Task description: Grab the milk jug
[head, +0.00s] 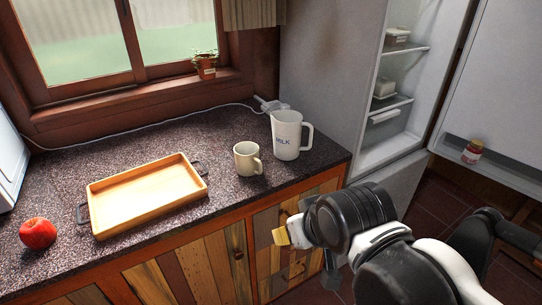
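The milk jug (286,136) is a white pitcher marked "MILK". It stands upright on the dark speckled counter (136,150), near the counter's right end, with its handle toward the right. My gripper (281,237) is in front of the counter, below and apart from the jug. One yellowish tip shows at its left end, and the rest of the fingers is hidden or too small to make out. Whether it is open or shut cannot be seen.
A cream mug (247,159) stands just left of the jug. A wooden tray (113,221) with dark handles and a red apple (38,233) are farther left. An open fridge (403,149) is at right. A potted plant (206,70) sits on the windowsill.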

